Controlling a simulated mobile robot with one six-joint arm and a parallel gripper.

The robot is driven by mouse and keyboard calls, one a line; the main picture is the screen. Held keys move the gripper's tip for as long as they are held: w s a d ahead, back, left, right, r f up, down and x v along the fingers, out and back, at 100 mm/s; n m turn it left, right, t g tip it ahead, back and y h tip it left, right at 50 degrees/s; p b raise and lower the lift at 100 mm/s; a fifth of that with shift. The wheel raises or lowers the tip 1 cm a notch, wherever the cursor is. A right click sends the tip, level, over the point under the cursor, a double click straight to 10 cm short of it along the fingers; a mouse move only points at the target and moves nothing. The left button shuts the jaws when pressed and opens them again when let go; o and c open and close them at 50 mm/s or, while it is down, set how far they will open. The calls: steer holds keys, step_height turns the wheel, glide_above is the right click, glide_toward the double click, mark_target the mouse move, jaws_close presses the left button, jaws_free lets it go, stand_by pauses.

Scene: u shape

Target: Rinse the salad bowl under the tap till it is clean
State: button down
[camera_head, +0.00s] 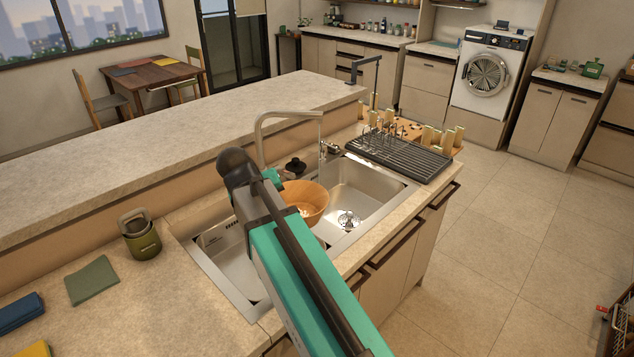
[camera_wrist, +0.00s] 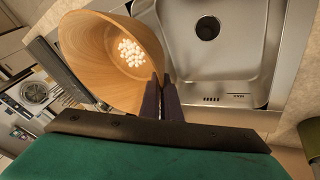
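The salad bowl (camera_head: 309,196) is wooden and hangs over the double sink, around the divider between the two basins. In the wrist view the bowl (camera_wrist: 90,50) fills the upper left, with a cluster of small white bits (camera_wrist: 132,52) on its inside. My gripper (camera_wrist: 163,88) is shut on the bowl's rim, its dark fingers close together at the wall. In the head view my arm hides the fingertips and the bowl's left side. The metal tap (camera_head: 290,114) arches behind the bowl, its spout end to the bowl's upper right.
The right basin (camera_head: 365,190) is empty. A black drying rack (camera_head: 400,155) with upright pegs stands right of it. A green canister (camera_head: 141,236) and a folded green cloth (camera_head: 92,281) lie on the left counter. A raised ledge (camera_head: 150,140) runs behind.

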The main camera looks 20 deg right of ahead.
steer(key=shift+w+a+p, duration=0.1)
steer(key=shift+a+p, duration=0.2)
steer(key=shift+a, duration=0.25)
stand_by(2.6)
steer(key=shift+d, duration=0.6)
stand_by(0.5)
steer(key=shift+a, duration=0.6)
stand_by(0.8)
steer(key=s+a, duration=0.1)
steer(key=s, duration=0.5)
stand_by(0.8)
steer(key=shift+s+f+b, duration=0.1)
steer(key=shift+b, duration=0.25)
steer(key=shift+s+a+b, duration=0.15)
steer(key=shift+s+b, duration=0.6)
steer(key=shift+b, duration=0.5)
